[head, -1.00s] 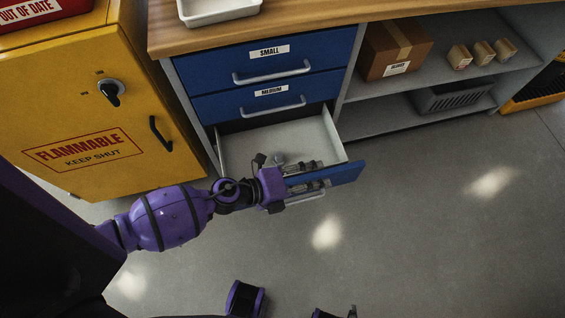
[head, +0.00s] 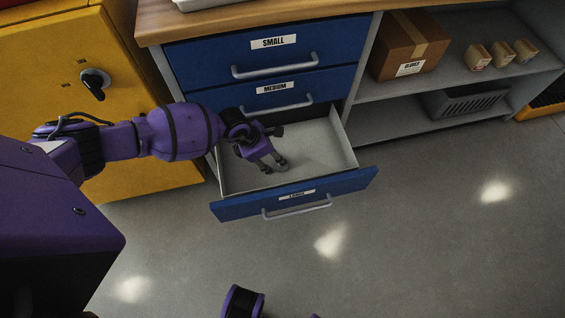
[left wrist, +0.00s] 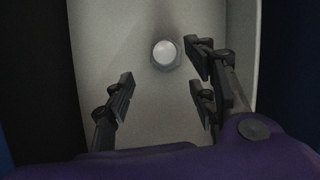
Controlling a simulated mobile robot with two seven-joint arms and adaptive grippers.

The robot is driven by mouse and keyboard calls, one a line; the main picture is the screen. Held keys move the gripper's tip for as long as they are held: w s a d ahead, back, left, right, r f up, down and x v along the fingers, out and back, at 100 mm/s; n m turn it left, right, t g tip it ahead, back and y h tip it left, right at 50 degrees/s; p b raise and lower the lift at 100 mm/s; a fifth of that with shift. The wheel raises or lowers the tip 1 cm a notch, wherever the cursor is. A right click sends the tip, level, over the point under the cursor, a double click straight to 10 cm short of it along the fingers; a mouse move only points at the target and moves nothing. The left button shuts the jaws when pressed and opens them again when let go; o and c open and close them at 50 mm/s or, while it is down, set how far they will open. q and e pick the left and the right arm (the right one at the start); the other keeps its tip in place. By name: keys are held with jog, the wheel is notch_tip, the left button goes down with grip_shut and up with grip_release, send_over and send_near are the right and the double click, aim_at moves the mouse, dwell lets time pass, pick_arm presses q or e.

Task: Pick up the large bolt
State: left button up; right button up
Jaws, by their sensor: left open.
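The bottom drawer (head: 300,148), marked LARGE, is pulled open, and its pale inside shows. My left gripper (head: 277,165) is over the open drawer, its fingers pointing down into it. In the left wrist view the large bolt (left wrist: 165,54) shows as a pale round top with a grey rim on the drawer floor. The open, empty fingers of my left gripper (left wrist: 160,88) stand to either side, with the bolt beyond the gap and nearer the right finger. In the head view the fingers largely hide the bolt.
Shut drawers marked SMALL (head: 268,47) and MEDIUM (head: 262,96) sit above, handles sticking out. A yellow cabinet (head: 140,180) stands at left. Shelves at right hold a cardboard box (head: 408,45), small boxes and a grey crate (head: 465,100). The floor in front is clear.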

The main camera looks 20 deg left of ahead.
pick_arm(q)
jog(key=x, duration=0.2)
jog(key=d+b+x, duration=0.1)
jog(key=x, duration=0.1)
jog(key=shift+w+d+f, duration=0.1)
jog(key=shift+w+f, duration=0.1)
jog(key=shift+r, duration=0.1)
grip_shut()
